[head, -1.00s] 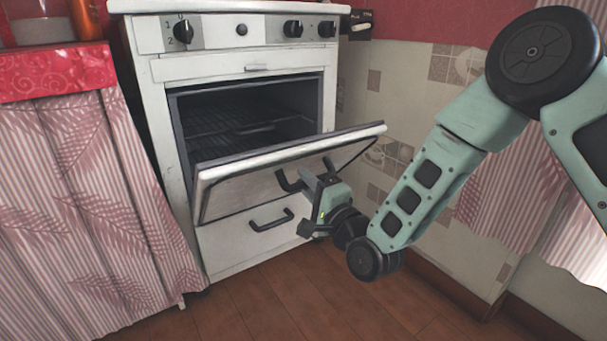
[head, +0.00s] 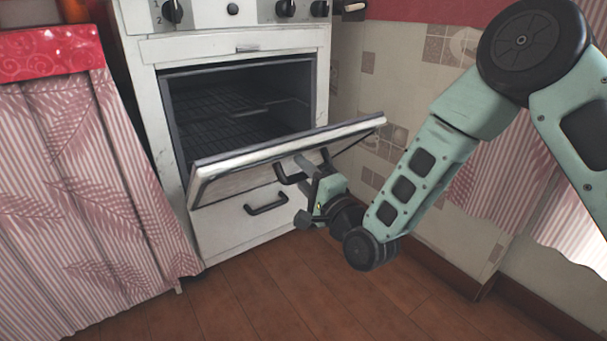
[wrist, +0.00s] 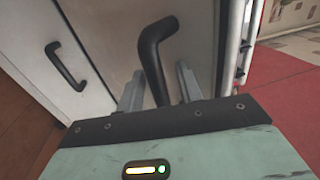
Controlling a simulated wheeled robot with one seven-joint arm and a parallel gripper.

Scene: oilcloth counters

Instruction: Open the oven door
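The oven (head: 145,110) is a white cooker with a dark inside and racks showing. Its door (head: 228,184) is hinged at the bottom and tilted outward, partly open. A black bar handle (head: 286,179) sits on the door's outer face. My gripper (head: 303,168) is at this handle, below the door's top edge. In the wrist view the door handle (wrist: 151,55) runs between my two fingers, with a narrow gap showing on each side. The fingers are apart, around the handle. The door's edge and my gripper hide part of the handle in the head view.
A lower drawer with a black handle (head: 266,205) is under the door; its handle also shows in the wrist view (wrist: 65,66). A curtained counter (head: 80,190) stands left of the oven. A tiled wall (head: 400,90) is on the right. The wooden floor (head: 300,290) in front is clear.

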